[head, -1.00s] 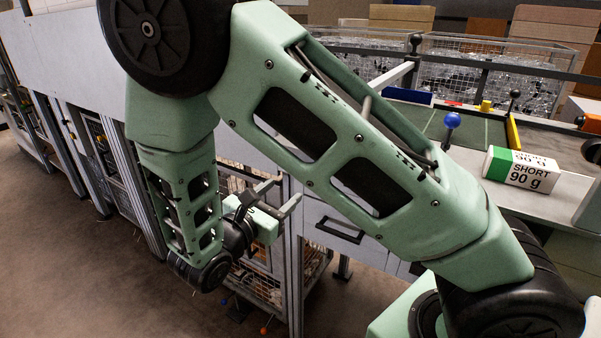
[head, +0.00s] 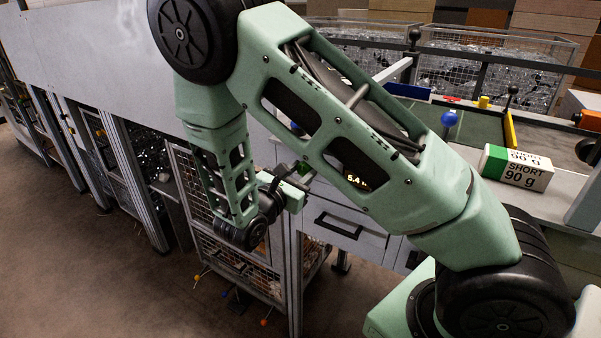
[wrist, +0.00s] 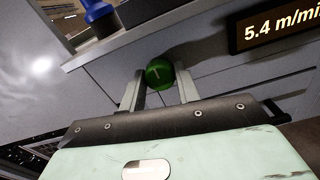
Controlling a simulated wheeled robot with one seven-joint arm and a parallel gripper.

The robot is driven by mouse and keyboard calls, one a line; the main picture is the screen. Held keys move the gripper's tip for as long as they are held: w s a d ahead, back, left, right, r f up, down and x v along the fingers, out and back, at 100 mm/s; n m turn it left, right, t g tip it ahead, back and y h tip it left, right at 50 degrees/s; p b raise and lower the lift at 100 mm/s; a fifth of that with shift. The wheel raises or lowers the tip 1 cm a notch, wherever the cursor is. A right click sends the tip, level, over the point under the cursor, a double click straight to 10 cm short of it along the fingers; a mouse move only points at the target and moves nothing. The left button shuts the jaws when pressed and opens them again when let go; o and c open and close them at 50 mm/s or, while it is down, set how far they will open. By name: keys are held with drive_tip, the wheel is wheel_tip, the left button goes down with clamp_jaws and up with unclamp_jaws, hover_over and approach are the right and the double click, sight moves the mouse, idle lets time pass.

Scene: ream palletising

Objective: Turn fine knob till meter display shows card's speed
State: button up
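The fine knob, taken to be the green round knob (wrist: 160,73) with a white pointer mark, sits on a grey front panel in the wrist view. My gripper (wrist: 160,80) has its fingers spread apart, one on each side of this knob and close to it. Contact is not clear. The meter display (wrist: 281,26) right of the knob reads 5.4 m/min, its end cut off by the picture edge. In the head view the display (head: 360,181) shows partly through an opening in my arm. My gripper (head: 295,176) is at the panel there. No speed card is identifiable.
A blue ball-topped control (head: 449,118) stands above the panel; a blue part (wrist: 97,12) shows at the wrist view's top left. A SHORT 90 g ream (head: 516,168) lies on the counter. A drawer handle (head: 338,226) is below. Wire cages (head: 232,240) stand underneath.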

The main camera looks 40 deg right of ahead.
drive_tip(key=c, duration=0.3)
drive_tip(key=n+p, duration=0.2)
drive_tip(key=shift+r+p, duration=0.35)
drive_tip(key=shift+p, duration=0.05)
drive_tip(key=shift+n+p, duration=1.05)
drive_tip(key=shift+n, duration=0.15)
drive_tip(key=shift+f+n+p, duration=0.3)
drive_tip(key=shift+n+p, duration=0.05)
drive_tip(key=shift+n, duration=0.35)
drive_tip(key=o, duration=1)
drive_tip(key=shift+c, duration=0.2)
drive_tip(key=shift+a, duration=0.15)
